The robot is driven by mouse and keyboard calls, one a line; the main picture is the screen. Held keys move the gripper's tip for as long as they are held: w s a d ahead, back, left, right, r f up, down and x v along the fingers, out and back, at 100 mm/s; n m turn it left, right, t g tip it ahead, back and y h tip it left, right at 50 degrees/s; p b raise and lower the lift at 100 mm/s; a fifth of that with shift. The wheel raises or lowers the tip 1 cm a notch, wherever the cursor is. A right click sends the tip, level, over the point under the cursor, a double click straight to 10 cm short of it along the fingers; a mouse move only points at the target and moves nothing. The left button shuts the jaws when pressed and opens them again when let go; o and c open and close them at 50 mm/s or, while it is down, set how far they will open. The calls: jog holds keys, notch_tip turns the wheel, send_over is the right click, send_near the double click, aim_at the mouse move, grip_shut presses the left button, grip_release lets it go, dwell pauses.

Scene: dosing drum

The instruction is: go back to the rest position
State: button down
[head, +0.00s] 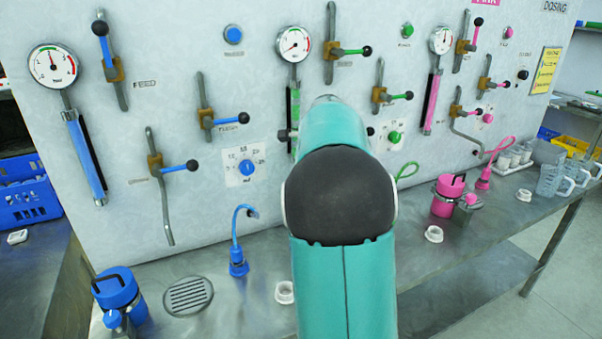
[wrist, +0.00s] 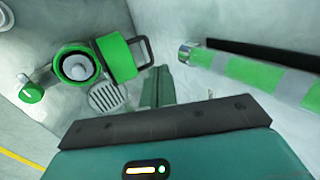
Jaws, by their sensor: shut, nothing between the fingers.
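My gripper (wrist: 158,90) shows in the wrist view as narrow teal fingers beyond the dark edge of the hand. The fingers are together with nothing visible between them. A green-and-grey striped tube (wrist: 270,80) runs along the panel at the right. In the head view my teal arm fills the middle and hides the gripper.
The upright panel (head: 230,80) carries levers, gauges and knobs in blue, green and pink. On the steel bench (head: 255,310) stand a blue canister (head: 117,290), a blue spout (head: 238,255) and a pink canister (head: 447,195). Glass jugs (head: 553,180) stand at the right.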

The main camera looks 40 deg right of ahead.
jog(key=s+a+r+n+y, duration=0.15)
jog(key=s+a+n, duration=0.35)
jog(key=a, duration=0.7)
jog(key=s+a+r+n+y, duration=0.15)
jog(key=s+a+n, duration=0.3)
jog(key=a, duration=0.65)
jog(key=s+a+f+n, duration=0.3)
jog(key=s+a+n, duration=0.3)
jog(key=s+a, duration=0.1)
jog(key=s+a+f+n+h, duration=0.1)
jog(key=s+a+f+n, duration=0.2)
jog(key=s+a+n, duration=0.2)
jog(key=s+a, duration=0.3)
jog(key=s, duration=0.1)
jog(key=shift+s+a+f+n+g, duration=0.25)
jog(key=shift+f+n+g, duration=0.05)
jog(key=shift+n+g, duration=0.1)
